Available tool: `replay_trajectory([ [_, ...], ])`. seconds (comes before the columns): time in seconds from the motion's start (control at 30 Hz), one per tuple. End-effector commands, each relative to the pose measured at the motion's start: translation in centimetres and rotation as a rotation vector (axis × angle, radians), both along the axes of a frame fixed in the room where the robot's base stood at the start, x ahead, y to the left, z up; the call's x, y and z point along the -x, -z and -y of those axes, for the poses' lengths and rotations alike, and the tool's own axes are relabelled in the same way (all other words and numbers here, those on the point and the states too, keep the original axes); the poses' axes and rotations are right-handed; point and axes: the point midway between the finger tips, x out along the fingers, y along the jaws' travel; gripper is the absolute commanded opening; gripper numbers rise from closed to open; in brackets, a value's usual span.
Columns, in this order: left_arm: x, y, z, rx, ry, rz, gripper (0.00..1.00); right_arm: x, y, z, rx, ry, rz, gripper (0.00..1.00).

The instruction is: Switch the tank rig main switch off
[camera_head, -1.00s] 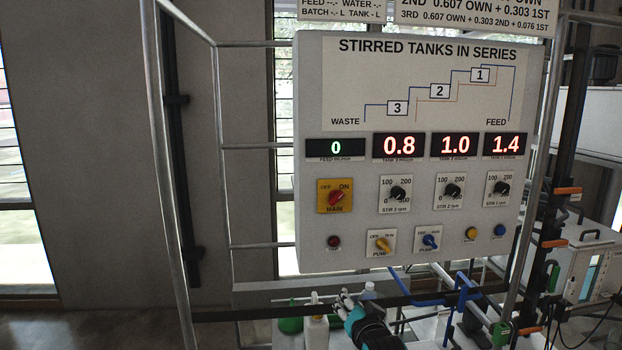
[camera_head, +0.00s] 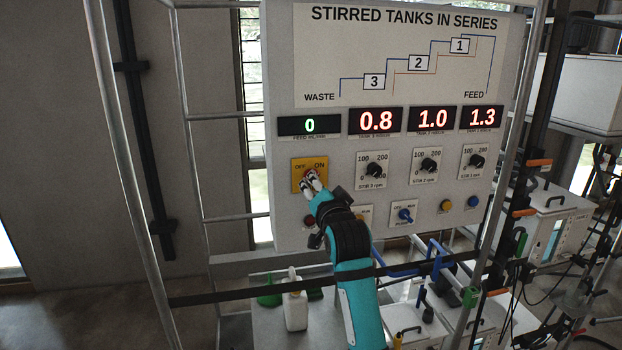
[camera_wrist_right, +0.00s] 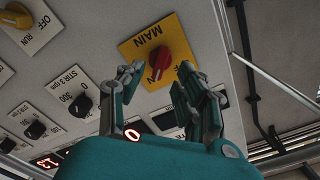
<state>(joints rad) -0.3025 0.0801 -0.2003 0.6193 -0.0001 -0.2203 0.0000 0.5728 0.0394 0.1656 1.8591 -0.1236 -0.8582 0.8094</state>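The main switch is a red knob (camera_wrist_right: 160,60) on a yellow plate (camera_head: 298,171) marked OFF on the left and ON on the right. It sits on the left of the panel, below the green 0 display. My right gripper (camera_head: 312,182) is in front of it, covering much of the knob in the head view. In the wrist view the right gripper (camera_wrist_right: 157,83) is open, with one finger either side of the knob's near side and apparently nothing between them. My left gripper is not in view.
The grey panel (camera_head: 275,200) has stir knobs (camera_head: 375,170), a blue pump switch (camera_head: 405,215) and small buttons near the main switch. A metal frame post (camera_head: 125,170) stands left of the panel. A white bottle (camera_head: 295,308) stands below.

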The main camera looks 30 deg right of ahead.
Motion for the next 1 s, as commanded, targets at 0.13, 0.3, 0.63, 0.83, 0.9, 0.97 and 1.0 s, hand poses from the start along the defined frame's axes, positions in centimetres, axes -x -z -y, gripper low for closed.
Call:
replay_trajectory([
  [0.13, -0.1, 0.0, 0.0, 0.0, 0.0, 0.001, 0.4, -2.1, 0.0, 0.6, 0.0, 0.001, -0.001, 0.36],
  [0.3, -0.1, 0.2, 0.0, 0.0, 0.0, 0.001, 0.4, -3.4, 0.0, 0.8, 0.0, 0.0, 0.0, 0.36],
  [0.63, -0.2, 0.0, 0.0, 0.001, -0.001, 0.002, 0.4, -4.2, 0.0, 1.0, -0.001, -0.001, 0.001, 0.36],
  [0.83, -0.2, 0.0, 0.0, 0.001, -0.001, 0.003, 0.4, -4.1, 0.0, 1.0, 0.0, -0.001, 0.001, 0.26],
  [0.9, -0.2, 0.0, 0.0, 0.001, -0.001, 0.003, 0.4, -4.1, 0.0, 1.0, 0.0, -0.001, 0.001, 0.17],
  [0.97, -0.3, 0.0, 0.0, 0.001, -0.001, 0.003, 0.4, -4.1, 0.0, 1.0, 0.0, -0.001, 0.001, 0.09],
  [1.0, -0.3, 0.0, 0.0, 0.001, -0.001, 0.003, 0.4, -4.1, 0.0, 1.0, 0.0, -0.001, 0.001, 0.04],
])
